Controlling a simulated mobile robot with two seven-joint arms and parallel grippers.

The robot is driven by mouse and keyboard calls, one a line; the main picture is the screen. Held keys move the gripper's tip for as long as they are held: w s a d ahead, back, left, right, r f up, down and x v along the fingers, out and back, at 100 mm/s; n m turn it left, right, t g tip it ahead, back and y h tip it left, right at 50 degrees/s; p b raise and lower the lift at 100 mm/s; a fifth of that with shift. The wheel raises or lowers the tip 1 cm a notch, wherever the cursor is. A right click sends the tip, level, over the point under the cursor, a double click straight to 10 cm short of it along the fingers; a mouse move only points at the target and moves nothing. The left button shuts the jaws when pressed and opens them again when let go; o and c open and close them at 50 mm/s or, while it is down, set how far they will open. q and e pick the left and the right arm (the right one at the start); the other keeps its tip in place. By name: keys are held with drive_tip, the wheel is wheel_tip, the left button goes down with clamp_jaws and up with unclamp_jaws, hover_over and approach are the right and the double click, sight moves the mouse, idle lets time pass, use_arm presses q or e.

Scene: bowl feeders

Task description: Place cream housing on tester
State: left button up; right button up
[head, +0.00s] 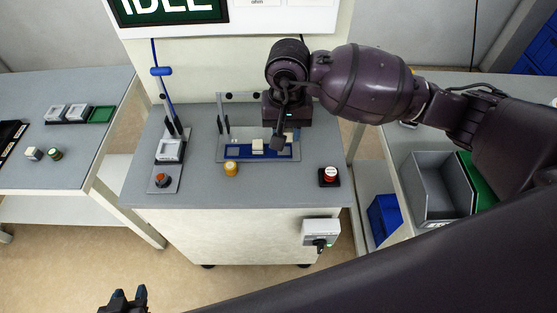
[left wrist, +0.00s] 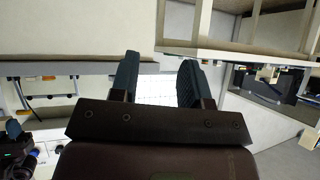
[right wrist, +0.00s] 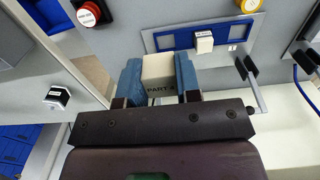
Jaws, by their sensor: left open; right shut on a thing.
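In the right wrist view a cream housing (right wrist: 159,76) with dark lettering is held between the blue fingers of my right gripper (right wrist: 159,82). In the head view my right gripper (head: 279,142) is above the right part of a blue-plated fixture (head: 235,154); the held housing cannot be made out there. A second small cream block (head: 257,146) sits on that fixture, and also shows in the right wrist view (right wrist: 204,43). A fixture with a blue lever (head: 168,152) stands to its left; I cannot tell which is the tester. My left gripper (head: 124,299) is open and empty at the bottom.
On the bench are a yellow knob (head: 231,169), a red button (head: 329,174) and an orange button (head: 162,180). A grey bin (head: 437,208) is on the right table. The left table (head: 65,170) holds small trays and parts.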

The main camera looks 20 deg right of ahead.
sight(285, 172)
wheel_tip(285, 172, down, 14)
drive_tip(key=shift+r+b, duration=0.15)
drive_tip(key=shift+b, duration=0.4)
drive_tip(key=o, duration=1)
wheel_tip(285, 172, up, 12)
drive_tip(key=shift+r+p, duration=0.1)
drive_tip(key=shift+p, duration=0.35)
